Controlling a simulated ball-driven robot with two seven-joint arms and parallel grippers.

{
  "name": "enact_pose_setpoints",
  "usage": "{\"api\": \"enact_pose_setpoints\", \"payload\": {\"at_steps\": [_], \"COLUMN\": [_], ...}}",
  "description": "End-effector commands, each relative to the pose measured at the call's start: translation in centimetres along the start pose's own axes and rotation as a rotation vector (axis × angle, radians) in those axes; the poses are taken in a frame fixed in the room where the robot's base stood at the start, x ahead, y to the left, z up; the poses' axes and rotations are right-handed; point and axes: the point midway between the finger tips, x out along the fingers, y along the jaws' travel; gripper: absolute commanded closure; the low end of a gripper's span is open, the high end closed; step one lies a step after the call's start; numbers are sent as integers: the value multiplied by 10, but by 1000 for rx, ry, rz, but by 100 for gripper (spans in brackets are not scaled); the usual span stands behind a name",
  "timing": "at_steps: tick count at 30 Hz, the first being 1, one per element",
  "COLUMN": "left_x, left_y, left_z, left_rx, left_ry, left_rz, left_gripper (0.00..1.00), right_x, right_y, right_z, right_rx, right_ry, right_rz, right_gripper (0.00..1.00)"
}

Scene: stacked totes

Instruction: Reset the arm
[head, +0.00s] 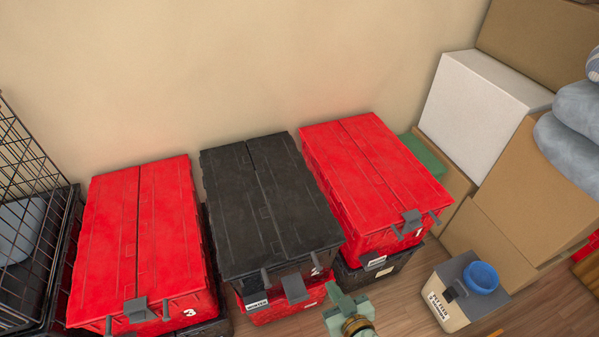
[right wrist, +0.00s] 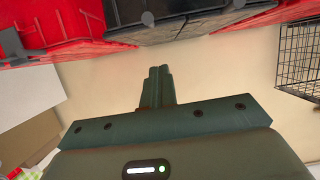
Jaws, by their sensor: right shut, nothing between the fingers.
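My right gripper (head: 335,297) shows at the bottom middle of the head view, in front of the stacked totes. In the right wrist view its two fingers (right wrist: 160,75) are together with nothing between them. Three tote stacks stand along the wall: a red-lidded tote (head: 140,235) marked 3 on the left, a black-lidded tote (head: 265,205) marked 2 in the middle, and a red-lidded tote (head: 370,175) marked 1 on the right. The gripper appears apart from them. My left gripper is not in view.
A black wire cage (head: 30,190) stands at the far left. A pet food container (head: 450,300) with a blue cup (head: 481,277) sits at the lower right. Cardboard boxes (head: 535,190), a white box (head: 480,95) and grey-blue cushions (head: 570,135) fill the right. Some wood floor (head: 400,300) is bare.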

Motion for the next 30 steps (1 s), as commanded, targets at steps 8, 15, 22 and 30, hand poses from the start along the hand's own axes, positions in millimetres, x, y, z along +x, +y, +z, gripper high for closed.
{"api": "enact_pose_setpoints", "payload": {"at_steps": [8,15,22,30], "left_x": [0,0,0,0], "left_y": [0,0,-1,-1], "left_z": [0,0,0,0], "left_rx": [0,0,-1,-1], "left_ry": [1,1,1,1], "left_rz": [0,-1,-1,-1], "left_gripper": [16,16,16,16], "right_x": [-79,-147,-205,-226], "right_y": [62,105,134,143], "right_z": [-24,-48,-72,-59], "right_rx": [-307,-452,-540,-568], "right_ry": [-403,-629,-787,-895], "right_rz": [92,187,269,281], "right_gripper": [100,100,100,100]}}
